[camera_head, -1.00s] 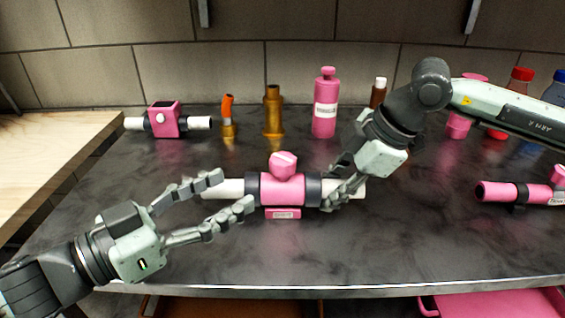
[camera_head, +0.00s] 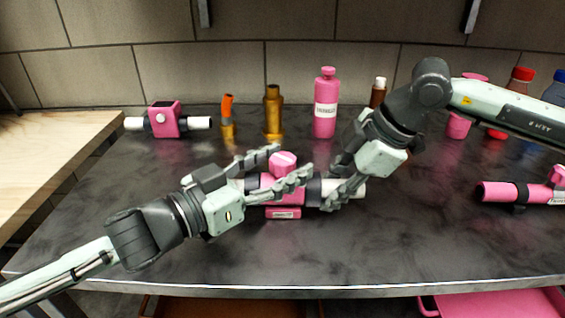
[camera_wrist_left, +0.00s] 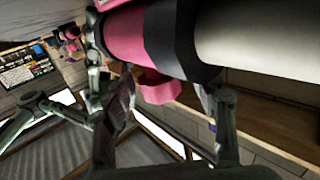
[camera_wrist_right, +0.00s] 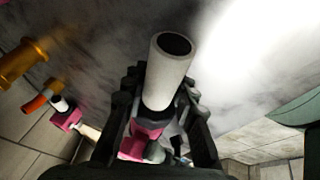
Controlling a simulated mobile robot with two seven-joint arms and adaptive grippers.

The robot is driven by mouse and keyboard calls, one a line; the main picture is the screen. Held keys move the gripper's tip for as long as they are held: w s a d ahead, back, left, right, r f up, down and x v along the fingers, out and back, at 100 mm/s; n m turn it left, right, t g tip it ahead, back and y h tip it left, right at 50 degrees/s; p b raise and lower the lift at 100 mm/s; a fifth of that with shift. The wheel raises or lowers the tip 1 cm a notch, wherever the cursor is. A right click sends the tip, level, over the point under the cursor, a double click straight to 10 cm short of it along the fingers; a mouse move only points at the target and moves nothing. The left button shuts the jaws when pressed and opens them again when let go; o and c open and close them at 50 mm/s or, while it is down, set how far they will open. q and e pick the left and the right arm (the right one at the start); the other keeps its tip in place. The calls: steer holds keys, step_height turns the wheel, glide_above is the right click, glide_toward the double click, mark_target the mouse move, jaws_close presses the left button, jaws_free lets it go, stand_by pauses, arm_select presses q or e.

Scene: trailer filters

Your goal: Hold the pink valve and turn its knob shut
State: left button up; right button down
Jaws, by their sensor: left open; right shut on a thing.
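The pink valve (camera_head: 262,184) lies level on the dark counter, with white pipe ends, dark collars and a faceted pink knob (camera_head: 283,161) on top. My left gripper (camera_head: 294,162) is open, its fingers on either side of the knob. In the left wrist view the knob (camera_wrist_left: 158,89) shows between the fingers, below the pink body (camera_wrist_left: 125,38); contact is unclear. My right gripper (camera_head: 338,190) is shut on the valve's right end, near the dark collar. In the right wrist view the white pipe end (camera_wrist_right: 170,75) stands between its fingers.
Another pink valve (camera_head: 164,118) stands at the back left, and a pink pipe fitting (camera_head: 505,192) lies at the right. Brass fittings (camera_head: 273,112), a pink bottle (camera_head: 325,105) and other bottles line the back. The front of the counter (camera_head: 330,255) is clear.

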arm_select(q)
steer(key=shift+d, duration=0.1)
steer(key=c, duration=1.2)
steer(key=shift+d+m+g+h, duration=0.1)
steer(key=shift+m+g+h, duration=0.9)
steer(key=shift+m+g, duration=0.35)
steer(key=shift+g, duration=0.45)
steer(key=shift+m+h, duration=0.25)
steer(key=shift+h, duration=0.05)
steer(key=o, duration=1.2)
steer(key=shift+a, duration=0.2)
